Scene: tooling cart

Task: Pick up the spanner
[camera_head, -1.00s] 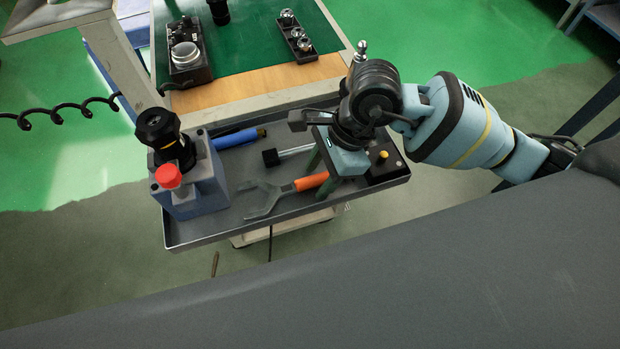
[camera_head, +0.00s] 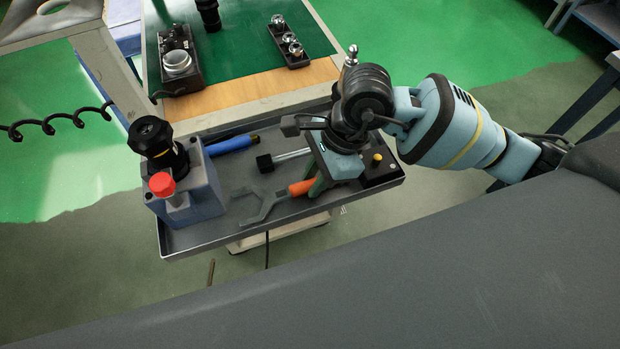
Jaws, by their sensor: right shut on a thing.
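The spanner (camera_head: 262,205) has a grey open-ended head and an orange handle. It is in the grey tray of the cart, its head pointing left. My right gripper (camera_head: 314,186) comes from the upper right and is shut on the orange handle. The gripper hides the far end of the handle. I cannot tell whether the spanner touches the tray floor. My left gripper is not in view.
In the tray (camera_head: 236,233) stand a blue-grey block with a red knob (camera_head: 162,184), a blue tool (camera_head: 232,144), a black-headed hammer (camera_head: 283,159) and a black box with a yellow button (camera_head: 377,160). Behind are a black case (camera_head: 180,62) and a socket rack (camera_head: 288,42) on a green mat.

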